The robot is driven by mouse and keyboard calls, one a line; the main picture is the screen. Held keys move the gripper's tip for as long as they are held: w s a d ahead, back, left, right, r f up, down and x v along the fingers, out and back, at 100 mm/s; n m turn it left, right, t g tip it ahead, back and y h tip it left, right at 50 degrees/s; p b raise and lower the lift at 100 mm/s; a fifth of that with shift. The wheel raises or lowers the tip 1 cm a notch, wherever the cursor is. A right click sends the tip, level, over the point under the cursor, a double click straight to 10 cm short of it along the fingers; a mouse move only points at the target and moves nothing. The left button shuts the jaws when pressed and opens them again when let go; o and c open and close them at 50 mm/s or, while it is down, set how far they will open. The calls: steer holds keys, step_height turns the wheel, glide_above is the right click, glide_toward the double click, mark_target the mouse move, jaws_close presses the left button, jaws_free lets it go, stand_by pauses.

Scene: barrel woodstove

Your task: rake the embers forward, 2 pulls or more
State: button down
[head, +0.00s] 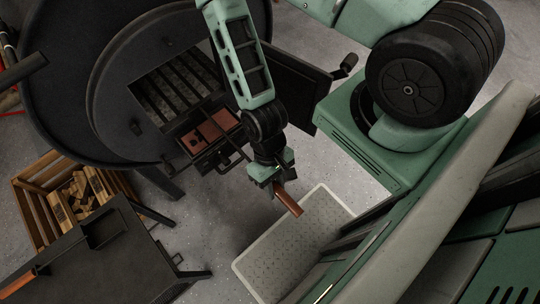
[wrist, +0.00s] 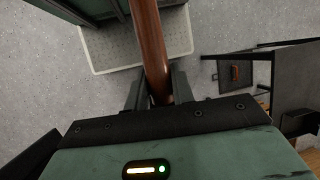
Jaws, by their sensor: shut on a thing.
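The black barrel stove (head: 65,75) stands at the upper left in the head view, its front open. Dark grate bars (head: 170,90) show inside; I see no glowing embers. Reddish-brown blocks (head: 212,130) lie at the lower edge of the opening; I cannot tell what they are. My gripper (head: 274,180) is in front of and below the opening, shut on a brown wooden handle (head: 288,200). In the wrist view the handle (wrist: 153,50) runs between the fingers (wrist: 157,88) and out of the top of the picture. The tool's working end is not clearly visible.
The open stove door (head: 290,85) stands right of the opening. A pale tray (head: 262,245) lies on the floor below my gripper. A wooden crate of kindling (head: 30,190) and a dark table (head: 130,270) bearing a shovel (head: 97,230) are at lower left.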

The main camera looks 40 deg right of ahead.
mark_target(230, 139)
steer(key=shift+w+f, duration=0.15)
steer(key=shift+w, duration=3.4)
steer(key=shift+w+f, duration=0.1)
steer(key=shift+w, duration=3.4)
steer(key=shift+w+f+b, duration=0.15)
steer(key=shift+w+b, duration=0.85)
steer(key=shift+w, duration=2.7)
steer(key=shift+w+f+b, duration=0.15)
steer(key=shift+w+b, duration=0.85)
steer(key=shift+w, duration=2.65)
step_height(230, 139, down, 5)
steer(key=b, duration=0.3)
steer(key=shift+r, duration=0.2)
steer(key=shift+s+r+p, duration=0.4)
steer(key=shift+s+p, duration=0.05)
steer(key=shift+s, duration=0.4)
steer(key=shift+s+r+p, duration=0.85)
steer(key=shift+s+p, duration=0.2)
steer(key=shift+s, duration=0.3)
steer(key=shift+s+r+p, duration=0.8)
steer(key=shift+s+p, duration=0.2)
steer(key=shift+s, duration=0.4)
steer(key=shift+s+r+p, duration=0.85)
steer(key=shift+s+p, duration=0.2)
steer(key=shift+s, duration=0.3)
